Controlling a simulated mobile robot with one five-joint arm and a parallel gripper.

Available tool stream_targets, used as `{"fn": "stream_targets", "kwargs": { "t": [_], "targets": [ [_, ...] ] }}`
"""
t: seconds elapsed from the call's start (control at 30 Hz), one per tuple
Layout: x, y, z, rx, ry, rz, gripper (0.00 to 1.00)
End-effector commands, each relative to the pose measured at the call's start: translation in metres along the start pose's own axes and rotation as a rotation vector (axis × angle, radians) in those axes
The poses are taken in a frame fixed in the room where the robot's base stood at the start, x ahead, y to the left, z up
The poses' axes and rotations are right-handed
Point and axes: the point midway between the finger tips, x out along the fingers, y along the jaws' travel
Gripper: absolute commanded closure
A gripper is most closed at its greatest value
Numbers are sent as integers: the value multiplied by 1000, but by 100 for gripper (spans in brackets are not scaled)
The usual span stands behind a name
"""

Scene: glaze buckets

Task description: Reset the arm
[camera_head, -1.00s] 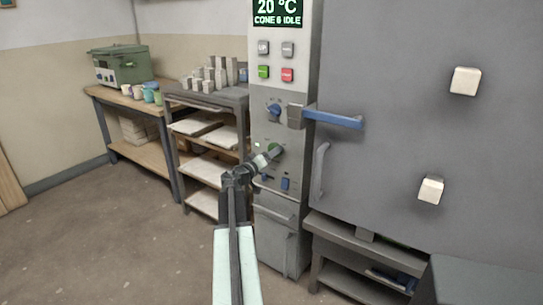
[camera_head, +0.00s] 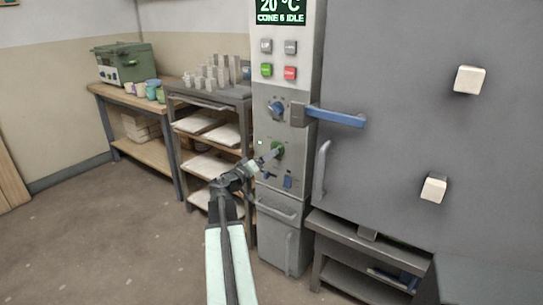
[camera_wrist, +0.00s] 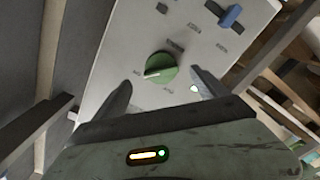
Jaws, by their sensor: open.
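My arm reaches up from the bottom middle of the head view. My gripper (camera_head: 267,160) is at the kiln's control panel (camera_head: 282,128), close to a green knob (camera_head: 278,149). In the wrist view, my gripper (camera_wrist: 160,92) is open, with its two fingers apart and nothing between them. The green knob shows in the wrist view (camera_wrist: 160,67), just beyond the fingertips and apart from them. A white mark on it points to the lower left. A blue switch (camera_wrist: 231,15) is at the panel's upper right in the wrist view.
A blue lever handle (camera_head: 336,117) sticks out of the kiln door (camera_head: 400,140) on the right. A shelf rack (camera_head: 207,97) with grey blocks on top stands left of the panel. A wooden table (camera_head: 130,100) with a green box and cups is farther left. The floor at left is clear.

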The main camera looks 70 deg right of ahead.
Motion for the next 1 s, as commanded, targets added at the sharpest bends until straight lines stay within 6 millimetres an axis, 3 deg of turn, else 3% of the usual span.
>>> {"fn": "stream_targets", "kwargs": {
  "t": [0.1,0.57,0.67,0.77,0.9,0.97,1.0],
  "targets": [
    [-15,1,1,0,0,0,16],
    [-15,0,0,0,0,0,16],
    [-28,-14,-13,0,21,-22,16],
    [-68,-48,-47,0,77,-80,16],
    [-161,-110,-101,12,176,-208,16],
    [-205,-136,-115,33,195,-281,16],
    [-237,-152,-121,50,197,-333,16]
  ]
}}
